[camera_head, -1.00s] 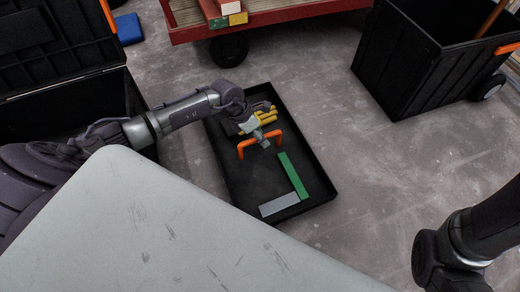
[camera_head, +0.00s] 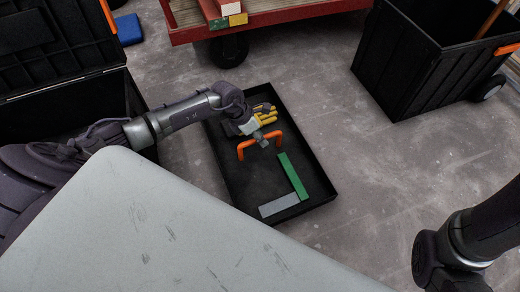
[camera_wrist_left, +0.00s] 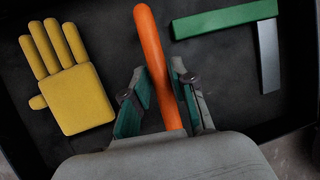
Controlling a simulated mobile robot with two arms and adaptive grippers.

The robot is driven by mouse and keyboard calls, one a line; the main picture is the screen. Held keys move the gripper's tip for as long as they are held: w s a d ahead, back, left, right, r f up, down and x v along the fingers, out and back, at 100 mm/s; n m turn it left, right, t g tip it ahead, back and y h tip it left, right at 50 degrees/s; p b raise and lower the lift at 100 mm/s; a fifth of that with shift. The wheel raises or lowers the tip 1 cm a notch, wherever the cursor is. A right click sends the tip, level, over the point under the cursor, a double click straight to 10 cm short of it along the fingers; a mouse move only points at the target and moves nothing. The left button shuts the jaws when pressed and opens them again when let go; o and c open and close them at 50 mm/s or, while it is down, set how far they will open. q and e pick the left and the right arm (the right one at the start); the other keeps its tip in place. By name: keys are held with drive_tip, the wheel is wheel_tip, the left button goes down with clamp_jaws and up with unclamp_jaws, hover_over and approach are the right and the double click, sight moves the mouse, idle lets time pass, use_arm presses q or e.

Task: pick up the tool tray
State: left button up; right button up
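The tool tray (camera_head: 246,184) is a shallow black tray on the floor with an orange arched handle (camera_head: 243,148). A yellow glove, a green bar and a grey bar lie in it. My left gripper (camera_head: 262,141) is at the handle, above the tray floor. In the left wrist view, the handle (camera_wrist_left: 150,48) runs between the two teal-padded fingers (camera_wrist_left: 160,92). A small gap shows on the handle's left side; the right finger is very close to it, and contact is unclear. At lower right only part of my right arm shows; its gripper is out of frame.
The yellow glove (camera_wrist_left: 78,95) lies left of the fingers, the green bar (camera_wrist_left: 225,20) and grey bar (camera_wrist_left: 268,58) right. A black open case (camera_head: 65,105) is at left, a red cart (camera_head: 275,14) behind, a black wheeled bin (camera_head: 410,70) at right. Floor right of the tray is clear.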

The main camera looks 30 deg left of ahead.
use_arm(q)
clamp_jaws()
drive_tip(key=shift+r, duration=0.15)
